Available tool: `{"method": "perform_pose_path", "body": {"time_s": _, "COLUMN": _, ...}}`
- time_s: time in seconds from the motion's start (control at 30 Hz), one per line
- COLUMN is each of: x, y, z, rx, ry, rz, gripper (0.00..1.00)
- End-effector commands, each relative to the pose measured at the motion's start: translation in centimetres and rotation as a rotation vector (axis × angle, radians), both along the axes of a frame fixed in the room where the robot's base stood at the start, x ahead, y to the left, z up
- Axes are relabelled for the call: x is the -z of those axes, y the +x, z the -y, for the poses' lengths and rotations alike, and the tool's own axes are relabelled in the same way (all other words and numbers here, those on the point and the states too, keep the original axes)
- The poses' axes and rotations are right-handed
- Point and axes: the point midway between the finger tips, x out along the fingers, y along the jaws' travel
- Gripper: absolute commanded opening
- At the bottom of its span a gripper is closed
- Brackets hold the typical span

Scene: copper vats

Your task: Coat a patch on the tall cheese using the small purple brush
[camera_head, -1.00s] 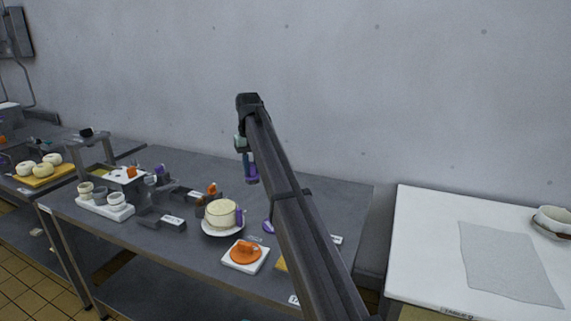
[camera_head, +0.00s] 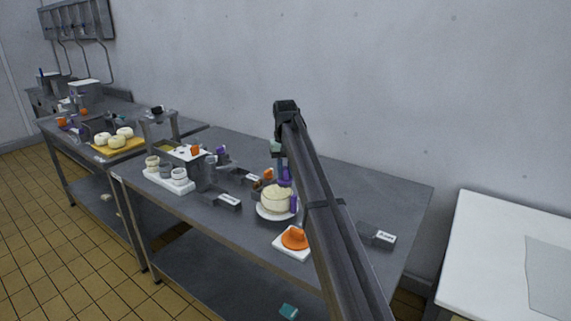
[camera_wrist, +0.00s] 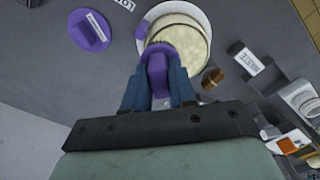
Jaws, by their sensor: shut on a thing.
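The tall cheese (camera_head: 275,199) is a pale cream cylinder on a white plate (camera_head: 272,216). It also shows at the top of the wrist view (camera_wrist: 184,42). An upright purple piece (camera_head: 294,203) stands at the cheese's edge and also shows in the wrist view (camera_wrist: 142,29). My gripper (camera_wrist: 157,92) is shut on the small purple brush (camera_wrist: 157,72), its blue fingers on either side. In the wrist view the brush's far end overlaps the near edge of the cheese. I cannot tell whether it touches. In the head view my arm partly hides the gripper.
A purple round piece with a white label (camera_wrist: 88,31) lies left of the cheese in the wrist view. An orange piece on a white tile (camera_head: 294,240) sits in front. Grey blocks with labels and a white tray of small pots (camera_head: 169,181) stand to the left.

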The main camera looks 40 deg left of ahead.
Motion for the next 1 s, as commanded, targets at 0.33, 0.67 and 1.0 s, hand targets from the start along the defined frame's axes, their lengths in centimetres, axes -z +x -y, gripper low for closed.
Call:
{"method": "perform_pose_path", "body": {"time_s": 0.33, "x": 3.4, "y": -0.1, "z": 0.1, "rx": 0.0, "ry": -0.001, "rz": -0.001, "gripper": 0.01}}
{"method": "perform_pose_path", "body": {"time_s": 0.67, "x": 3.9, "y": 0.0, "z": -3.0, "rx": -0.001, "ry": 0.0, "rz": 0.0, "gripper": 0.01}}
{"method": "perform_pose_path", "body": {"time_s": 1.0, "x": 3.9, "y": 0.0, "z": -6.1, "rx": 0.0, "ry": 0.001, "rz": 0.001, "gripper": 0.01}}
